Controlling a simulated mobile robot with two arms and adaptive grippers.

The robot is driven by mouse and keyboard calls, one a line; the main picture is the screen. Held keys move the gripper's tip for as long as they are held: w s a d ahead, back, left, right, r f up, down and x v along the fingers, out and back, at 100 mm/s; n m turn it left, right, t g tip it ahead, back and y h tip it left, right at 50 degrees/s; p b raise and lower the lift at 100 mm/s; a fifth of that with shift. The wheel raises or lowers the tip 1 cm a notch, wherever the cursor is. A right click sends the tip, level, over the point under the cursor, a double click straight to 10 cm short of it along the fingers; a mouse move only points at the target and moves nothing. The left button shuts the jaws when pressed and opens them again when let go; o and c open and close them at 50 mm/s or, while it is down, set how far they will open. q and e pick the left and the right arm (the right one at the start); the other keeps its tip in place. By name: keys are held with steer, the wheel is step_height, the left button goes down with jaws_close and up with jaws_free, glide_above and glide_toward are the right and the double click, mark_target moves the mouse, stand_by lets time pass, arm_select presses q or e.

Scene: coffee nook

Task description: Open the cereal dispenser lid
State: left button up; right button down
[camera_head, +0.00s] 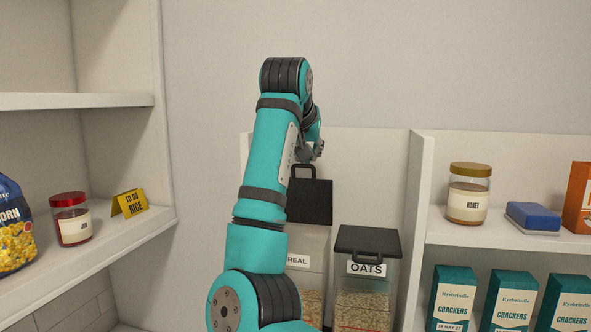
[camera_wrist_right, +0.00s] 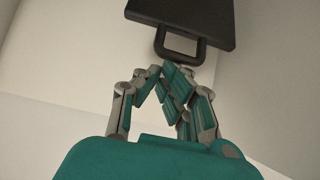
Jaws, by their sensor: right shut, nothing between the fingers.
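The cereal dispenser (camera_head: 313,240) is a clear bin with a label reading "REAL", partly hidden behind my right arm. Its dark lid (camera_head: 312,203) stands raised, tilted up at the back, with its loop handle (camera_head: 303,171) at the top. My right gripper (camera_head: 312,151) is just above the handle. In the right wrist view, the dark lid (camera_wrist_right: 185,18) and its handle (camera_wrist_right: 181,55) lie just beyond the fingertips of the right gripper (camera_wrist_right: 168,72). The fingers are shut and empty; I cannot tell whether they touch the handle. My left gripper is not in view.
The oats dispenser (camera_head: 362,303) stands to the right with its lid (camera_head: 368,242) down. A divider (camera_head: 417,210) separates it from shelves with a honey jar (camera_head: 468,193), blue sponge (camera_head: 533,217) and cracker boxes (camera_head: 510,300). A red-lidded jar (camera_head: 73,222) is on the left shelf.

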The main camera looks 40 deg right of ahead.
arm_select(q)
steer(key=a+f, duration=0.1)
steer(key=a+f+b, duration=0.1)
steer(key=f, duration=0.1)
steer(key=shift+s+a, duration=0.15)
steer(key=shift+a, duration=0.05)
arm_select(e)
steer(key=shift+s+a+t+h, duration=0.2)
steer(key=shift+a+t+h, duration=0.1)
steer(key=shift+a, duration=0.2)
steer(key=shift+s+a+t+h, duration=0.2)
steer(key=shift+a+h, duration=0.1)
steer(key=shift+a, duration=0.2)
